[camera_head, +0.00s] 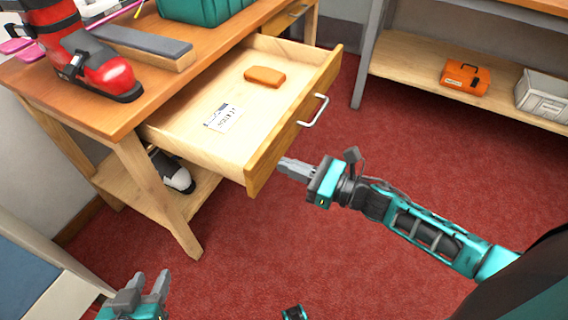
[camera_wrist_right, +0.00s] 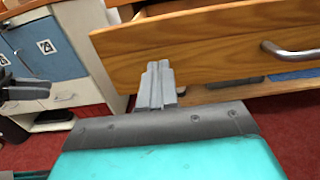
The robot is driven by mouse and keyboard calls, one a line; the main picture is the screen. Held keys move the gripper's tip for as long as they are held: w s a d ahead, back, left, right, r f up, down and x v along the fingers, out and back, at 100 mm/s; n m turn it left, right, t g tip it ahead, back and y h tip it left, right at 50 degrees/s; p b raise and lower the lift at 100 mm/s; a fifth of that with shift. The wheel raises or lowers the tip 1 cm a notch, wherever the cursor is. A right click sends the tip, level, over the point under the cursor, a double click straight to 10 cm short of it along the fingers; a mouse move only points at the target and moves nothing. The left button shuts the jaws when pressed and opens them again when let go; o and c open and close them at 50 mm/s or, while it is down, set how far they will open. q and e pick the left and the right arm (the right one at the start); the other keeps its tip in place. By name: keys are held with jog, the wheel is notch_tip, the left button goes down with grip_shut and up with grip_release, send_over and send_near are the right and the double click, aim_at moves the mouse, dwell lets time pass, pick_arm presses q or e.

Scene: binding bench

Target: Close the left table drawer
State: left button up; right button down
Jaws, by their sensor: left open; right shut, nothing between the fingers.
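The left table drawer (camera_head: 180,129) is pulled out from the wooden table (camera_head: 115,105) in the head view. It holds an orange-brown block (camera_head: 264,76) and a white printed card (camera_head: 223,117). Its front has a metal handle (camera_head: 314,111), which also shows in the right wrist view (camera_wrist_right: 290,50). My right gripper (camera_head: 283,165) is shut and empty, its fingertips close to the near end of the drawer front. In the right wrist view its fingers (camera_wrist_right: 158,70) are at the lower edge of the drawer front; I cannot tell whether they touch. My left gripper (camera_head: 151,281) is open and empty, low at the left, away from the drawer.
A red and black boot (camera_head: 85,62), a grey block (camera_head: 140,43) and a teal box (camera_head: 200,8) stand on the tabletop. A shelf at the right holds an orange toolbox (camera_head: 466,76) and a grey case (camera_head: 543,95). Red carpet before the table is clear.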

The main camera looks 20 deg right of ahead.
jog(key=shift+w+a, duration=0.5)
jog(key=shift+w, duration=0.05)
pick_arm(q)
jog(key=shift+a+f, duration=0.1)
pick_arm(e)
jog(key=shift+w+a, duration=0.1)
